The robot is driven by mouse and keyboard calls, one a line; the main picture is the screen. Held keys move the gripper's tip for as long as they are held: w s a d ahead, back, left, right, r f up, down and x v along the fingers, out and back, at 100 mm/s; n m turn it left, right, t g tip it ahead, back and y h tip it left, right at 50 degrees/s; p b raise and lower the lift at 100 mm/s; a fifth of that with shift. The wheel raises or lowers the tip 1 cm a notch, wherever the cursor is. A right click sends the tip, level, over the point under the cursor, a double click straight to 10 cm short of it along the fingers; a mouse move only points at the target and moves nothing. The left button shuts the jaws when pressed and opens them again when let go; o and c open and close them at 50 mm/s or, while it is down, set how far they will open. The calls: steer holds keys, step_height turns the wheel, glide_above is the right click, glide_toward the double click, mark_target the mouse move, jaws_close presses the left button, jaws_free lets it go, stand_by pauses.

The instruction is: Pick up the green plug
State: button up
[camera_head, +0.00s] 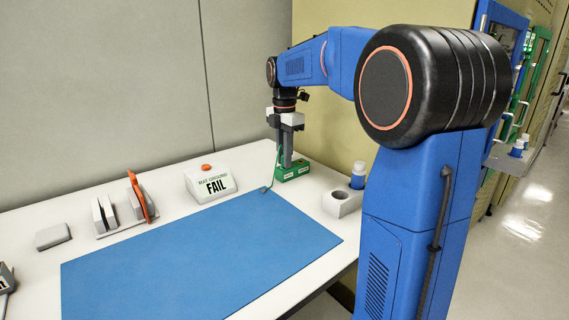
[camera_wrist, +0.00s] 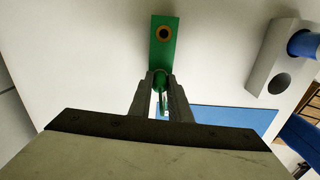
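The green plug (camera_wrist: 160,80) sits between the two fingertips of my gripper (camera_wrist: 160,88) in the wrist view. It stands at the near end of a green block (camera_wrist: 164,56), which has a dark, orange-ringed socket at its other end. In the head view my gripper (camera_head: 287,160) points down at the green block (camera_head: 292,172) on the table. The plug is hidden there behind the fingers.
The blue mat (camera_head: 200,255) covers the table front. A white box marked FAIL (camera_head: 210,183) stands left of the block. An orange-handled tool (camera_head: 138,197) is farther left.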

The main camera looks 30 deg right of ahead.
jaws_close()
